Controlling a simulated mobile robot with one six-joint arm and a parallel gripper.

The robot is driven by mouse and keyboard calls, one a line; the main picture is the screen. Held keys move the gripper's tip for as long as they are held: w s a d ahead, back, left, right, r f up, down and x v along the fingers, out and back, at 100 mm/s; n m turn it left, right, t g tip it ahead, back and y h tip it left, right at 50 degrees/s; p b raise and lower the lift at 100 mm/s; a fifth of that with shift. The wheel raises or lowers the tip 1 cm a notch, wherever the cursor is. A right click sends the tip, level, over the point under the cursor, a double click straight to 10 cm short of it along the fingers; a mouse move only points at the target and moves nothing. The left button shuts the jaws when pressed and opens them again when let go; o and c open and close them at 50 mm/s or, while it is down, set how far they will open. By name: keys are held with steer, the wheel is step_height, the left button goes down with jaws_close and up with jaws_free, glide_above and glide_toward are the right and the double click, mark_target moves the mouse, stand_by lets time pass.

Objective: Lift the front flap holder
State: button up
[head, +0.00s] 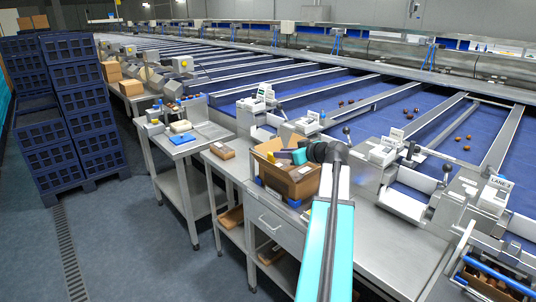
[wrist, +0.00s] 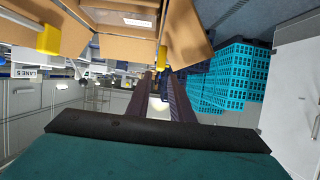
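An open brown cardboard carton (head: 293,184) stands on the steel bench beside the sorting line, on a blue support (head: 262,183). A yellow piece (head: 271,158) shows at its top near edge. In the wrist view the carton (wrist: 115,45) fills the top. One yellow holder piece (wrist: 48,38) sits at its left and another (wrist: 162,55) lies just past my fingertips. My gripper (wrist: 160,78) reaches to the carton's edge, with its two dark fingers either side of a small dark blue part. I cannot tell whether they touch it. In the head view my gripper is over the carton, partly hidden.
Blue stacked crates (head: 85,120) stand on the floor at left. A side table (head: 182,150) holds small items. A small flat box (head: 222,151) lies left of the carton. Lane units (head: 388,150) crowd the bench at right.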

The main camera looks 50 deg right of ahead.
mark_target(271, 153)
steer(key=p+x, duration=0.2)
steer(key=x, duration=0.5)
steer(key=shift+w, duration=0.3)
steer(key=shift+f, duration=0.1)
jaws_close()
